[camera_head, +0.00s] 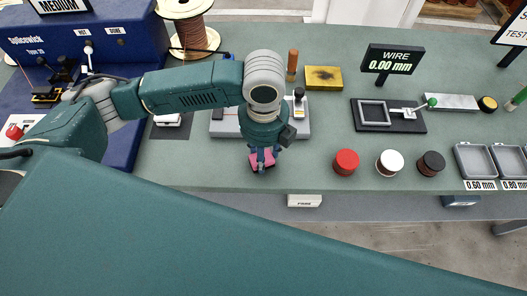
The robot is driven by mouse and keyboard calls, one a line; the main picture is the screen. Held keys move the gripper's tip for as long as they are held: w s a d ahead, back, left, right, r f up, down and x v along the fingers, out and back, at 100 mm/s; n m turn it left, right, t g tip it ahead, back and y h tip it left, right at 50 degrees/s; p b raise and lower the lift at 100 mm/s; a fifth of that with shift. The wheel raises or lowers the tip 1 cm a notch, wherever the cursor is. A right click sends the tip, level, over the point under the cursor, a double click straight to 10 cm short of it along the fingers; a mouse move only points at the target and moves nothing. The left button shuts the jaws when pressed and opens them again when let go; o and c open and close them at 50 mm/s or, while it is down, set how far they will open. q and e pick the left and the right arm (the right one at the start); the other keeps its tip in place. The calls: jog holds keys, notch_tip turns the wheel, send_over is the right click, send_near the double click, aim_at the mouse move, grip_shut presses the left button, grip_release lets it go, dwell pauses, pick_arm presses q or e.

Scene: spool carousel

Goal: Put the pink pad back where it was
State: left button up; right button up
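The pink pad (254,161) shows at the tip of my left gripper (262,164), near the front edge of the green bench. My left arm comes in from the left and the gripper points down. Pink shows on both sides of the fingers, which cover much of the pad. I cannot tell whether the fingers are closed on it or whether it touches the bench. My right gripper is not in view.
Behind the gripper stands a grey device (226,125), partly hidden by my arm. A yellow block (323,78) lies beyond. Red (345,162), white (390,162) and dark (431,163) spools stand to the right, before grey trays (475,160). A blue machine (85,40) fills the left.

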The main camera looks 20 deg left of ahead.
pick_arm(q)
jog(key=shift+f, duration=0.15)
jog(key=o, duration=1.1)
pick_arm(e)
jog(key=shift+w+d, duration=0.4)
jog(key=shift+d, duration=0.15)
pick_arm(q)
jog(key=shift+r, duration=0.5)
notch_tip(320, 180, up, 11)
jog(key=b, duration=0.1)
jog(key=shift+r+b, duration=0.15)
jog(key=shift+b, duration=0.2)
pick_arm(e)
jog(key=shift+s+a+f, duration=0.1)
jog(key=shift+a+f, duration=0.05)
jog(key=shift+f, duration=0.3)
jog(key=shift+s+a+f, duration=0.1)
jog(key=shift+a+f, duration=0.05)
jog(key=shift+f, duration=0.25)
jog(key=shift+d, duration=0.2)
